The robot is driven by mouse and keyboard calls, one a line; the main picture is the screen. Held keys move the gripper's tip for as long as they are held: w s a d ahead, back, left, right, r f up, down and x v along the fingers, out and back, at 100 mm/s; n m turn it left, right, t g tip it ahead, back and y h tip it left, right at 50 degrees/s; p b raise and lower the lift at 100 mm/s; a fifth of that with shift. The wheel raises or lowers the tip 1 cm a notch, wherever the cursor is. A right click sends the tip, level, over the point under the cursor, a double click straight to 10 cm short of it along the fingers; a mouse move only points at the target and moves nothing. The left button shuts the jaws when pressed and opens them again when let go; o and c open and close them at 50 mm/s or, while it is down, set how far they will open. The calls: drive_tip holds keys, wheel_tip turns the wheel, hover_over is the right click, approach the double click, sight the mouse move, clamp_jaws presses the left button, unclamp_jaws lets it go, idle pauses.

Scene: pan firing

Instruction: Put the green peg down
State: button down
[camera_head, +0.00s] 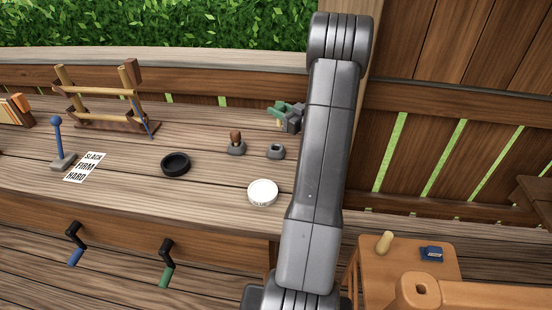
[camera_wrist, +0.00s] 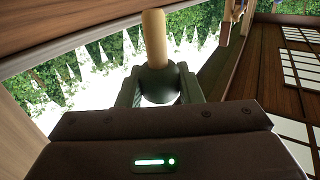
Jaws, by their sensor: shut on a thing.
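The green peg (camera_wrist: 154,38) has a pale wooden shaft and a dark green rounded head. My gripper (camera_wrist: 158,88) is shut on its head in the wrist view, with the shaft standing out beyond the fingers. In the head view my gripper (camera_head: 284,112) is above the back of the bench, left of my arm, and the peg's pale tip (camera_head: 279,123) points down. A grey holder (camera_head: 276,152) with a dark, empty-looking hole stands on the bench below and in front of it. Another grey holder (camera_head: 236,150) to its left carries a brown-topped peg.
A white round disc (camera_head: 262,192) and a black ring dish (camera_head: 175,164) lie on the bench (camera_head: 120,190). A wooden rack (camera_head: 100,100), a blue lever and two cranks are at left. A small table (camera_head: 400,262) stands at lower right.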

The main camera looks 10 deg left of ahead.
drive_tip(key=n+g, duration=0.1)
drive_tip(key=s+n+g+y+b, duration=0.1)
drive_tip(key=shift+a+g, duration=0.3)
drive_tip(key=shift+g, duration=0.1)
drive_tip(key=shift+s+a+f+n+g+y, duration=0.1)
drive_tip(key=shift+s+f+n+g+y, duration=0.2)
drive_tip(key=shift+f, duration=1.35)
drive_tip(key=shift+s+d+f+n+g+y, duration=0.2)
drive_tip(key=shift+f+g, duration=0.25)
drive_tip(key=shift+f, duration=1.25)
drive_tip(key=shift+s+a+f+n+g+y, duration=0.1)
drive_tip(key=shift+s+a+f+n+g, duration=0.2)
drive_tip(key=shift+f, duration=1.35)
drive_tip(key=shift+d, duration=0.1)
drive_tip(key=shift+f, duration=0.2)
drive_tip(key=c, duration=1)
unclamp_jaws()
drive_tip(key=shift+r, duration=0.1)
